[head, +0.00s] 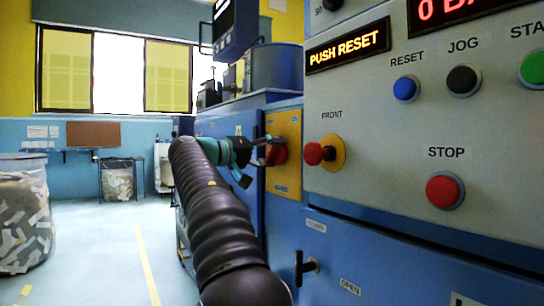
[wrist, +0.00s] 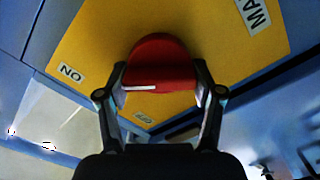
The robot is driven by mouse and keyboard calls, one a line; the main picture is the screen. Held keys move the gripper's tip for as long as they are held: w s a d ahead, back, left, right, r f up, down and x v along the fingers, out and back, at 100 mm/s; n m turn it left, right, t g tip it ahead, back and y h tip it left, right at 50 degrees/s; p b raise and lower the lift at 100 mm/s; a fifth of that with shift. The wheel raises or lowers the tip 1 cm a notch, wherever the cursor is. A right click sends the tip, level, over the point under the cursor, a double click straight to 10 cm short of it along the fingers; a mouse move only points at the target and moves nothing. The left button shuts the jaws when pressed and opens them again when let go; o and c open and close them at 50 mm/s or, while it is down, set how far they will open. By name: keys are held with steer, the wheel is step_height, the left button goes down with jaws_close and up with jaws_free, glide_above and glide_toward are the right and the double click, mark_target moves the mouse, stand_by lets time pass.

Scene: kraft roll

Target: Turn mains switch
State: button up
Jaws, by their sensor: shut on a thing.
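The mains switch is a red knob (head: 280,154) on a yellow plate (head: 286,183) on the blue cabinet. In the wrist view, the red knob (wrist: 160,60) bears a white line lying roughly level across its lower left. The yellow plate (wrist: 228,62) carries an "ON" label (wrist: 71,72) at left and a small label (wrist: 144,117), probably "OFF", below the knob. My gripper (wrist: 160,82) is shut on the knob, one finger on each side. In the head view, my gripper (head: 262,152) partly hides the knob.
A control panel at right holds a red FRONT button (head: 316,153), a blue RESET button (head: 406,88) and a red STOP button (head: 444,190). Its display (head: 348,47) reads "PUSH RESET". A black handle (head: 305,267) juts out below. The floor at left is open, with a scrap bin (head: 25,205).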

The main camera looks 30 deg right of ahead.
steer(key=shift+m, duration=0.6)
steer(key=o, duration=1.1)
steer(key=shift+o, duration=0.2)
steer(key=a, duration=1.2)
steer(key=shift+w, duration=0.3)
